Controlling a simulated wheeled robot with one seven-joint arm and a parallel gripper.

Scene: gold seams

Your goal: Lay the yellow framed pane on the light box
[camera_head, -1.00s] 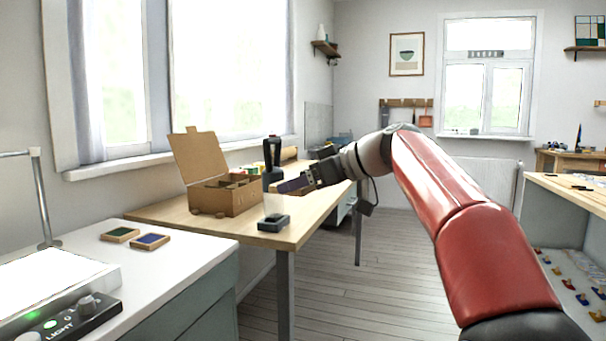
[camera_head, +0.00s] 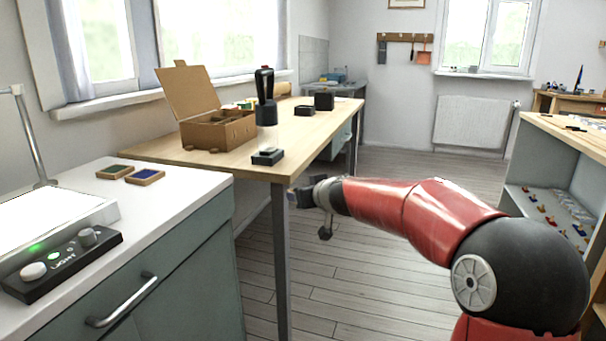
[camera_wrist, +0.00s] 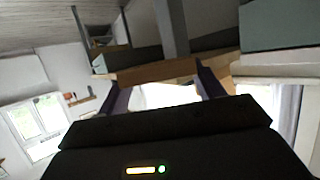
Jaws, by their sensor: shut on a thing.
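The light box (camera_head: 40,222) lies on the white counter at the left of the head view, its top glowing white. My gripper (camera_head: 297,197) is low in front of the wooden table's near corner, well right of the light box. In the wrist view my gripper (camera_wrist: 160,92) has its two fingers on either side of a wood-coloured strip (camera_wrist: 152,73). This looks like the frame of the yellow framed pane. The pane's yellow colour does not show; the area between the fingers is washed out white.
A green framed pane (camera_head: 113,172) and a blue framed pane (camera_head: 145,176) lie behind the light box. A control box (camera_head: 62,264) with knobs stands before it. The wooden table (camera_head: 215,163) carries an open cardboard box (camera_head: 219,131) and a black-topped device (camera_head: 266,112). Floor is clear.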

